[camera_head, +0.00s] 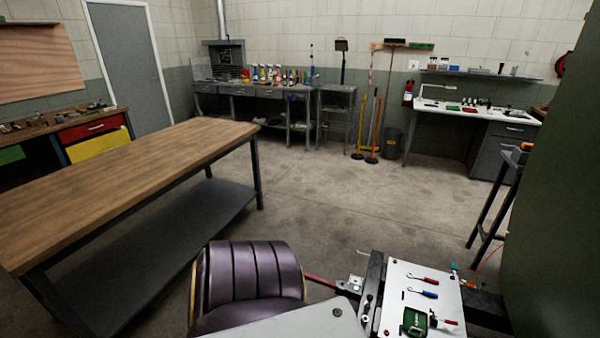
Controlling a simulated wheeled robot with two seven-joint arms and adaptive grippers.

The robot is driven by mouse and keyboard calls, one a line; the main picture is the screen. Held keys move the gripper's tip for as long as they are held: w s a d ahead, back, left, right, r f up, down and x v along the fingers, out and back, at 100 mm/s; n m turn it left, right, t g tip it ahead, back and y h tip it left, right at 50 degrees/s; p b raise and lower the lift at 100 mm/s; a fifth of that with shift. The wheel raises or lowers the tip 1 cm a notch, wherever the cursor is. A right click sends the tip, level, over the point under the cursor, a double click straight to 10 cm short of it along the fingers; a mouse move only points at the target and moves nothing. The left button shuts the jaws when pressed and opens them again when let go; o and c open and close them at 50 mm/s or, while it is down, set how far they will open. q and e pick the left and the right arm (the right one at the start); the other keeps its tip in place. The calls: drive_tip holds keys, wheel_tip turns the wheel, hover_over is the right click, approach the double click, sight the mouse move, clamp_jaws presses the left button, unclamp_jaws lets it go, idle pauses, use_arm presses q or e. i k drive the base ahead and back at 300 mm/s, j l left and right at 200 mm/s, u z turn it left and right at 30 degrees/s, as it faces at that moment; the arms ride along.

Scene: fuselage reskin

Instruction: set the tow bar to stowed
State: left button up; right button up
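No part in view is plainly the tow bar. A thin dark red bar (322,282) shows low in the middle, between a purple padded seat (252,272) and a cart-like white tray (398,278). I cannot tell whether this bar is the tow bar or whether it is up or down. A dark upright piece (374,275) with metal fittings stands at the tray's left edge. Neither of my grippers is in view.
The tray holds red- and blue-handled tools and a green item. A long wooden-topped workbench (130,170) fills the left. A dark green surface (560,200) blocks the right. A dark stand (490,205) is beside it. The concrete floor (340,200) is clear mid-room.

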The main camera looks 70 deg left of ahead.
sight(319, 279)
drive_tip(key=j+u, duration=0.1)
drive_tip(key=u, duration=2.05)
drive_tip(key=i+j, duration=0.2)
drive_tip(key=j, duration=0.2)
drive_tip(key=i+j+z, duration=0.15)
drive_tip(key=j, duration=0.2)
